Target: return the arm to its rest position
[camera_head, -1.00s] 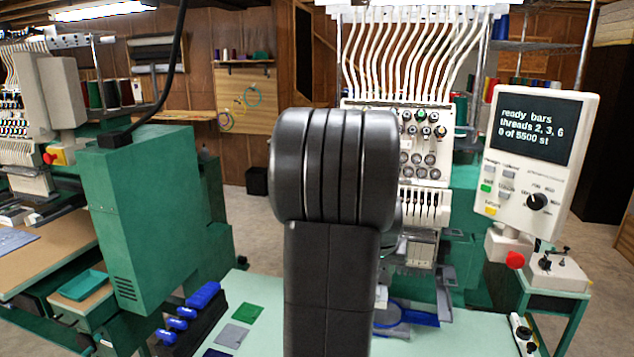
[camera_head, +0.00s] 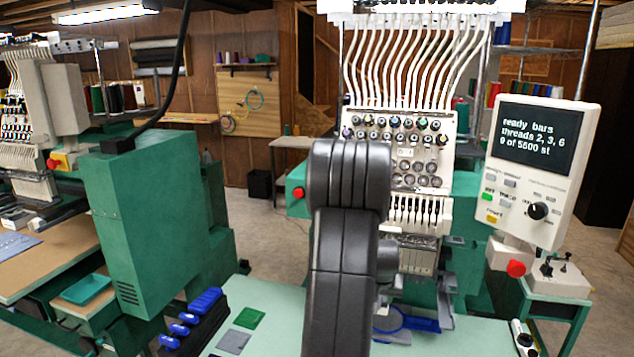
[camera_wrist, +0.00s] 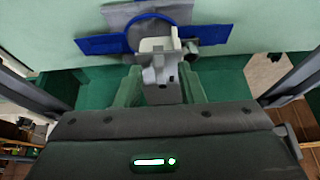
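My arm (camera_head: 342,265) rises from the bottom middle of the head view, its dark elbow in front of the white embroidery machine. My gripper is hidden behind the arm there. In the wrist view, a dark body with a green light fills the bottom, and dark bars run along both sides. I cannot tell whether these are my fingers, and no held object is visible. The blue hoop (camera_wrist: 126,42) lies beyond, at the top of the wrist view, with a pale machine part in front of it. The hoop also shows in the head view (camera_head: 389,320), partly behind my arm.
The machine's needle head (camera_head: 417,150) stands just behind my arm. A control panel (camera_head: 541,165) is on the right. A green cabinet (camera_head: 140,215) stands left. Blue-handled tools in a black holder (camera_head: 195,325) and colour swatches (camera_head: 249,318) lie on the pale green table (camera_head: 285,315).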

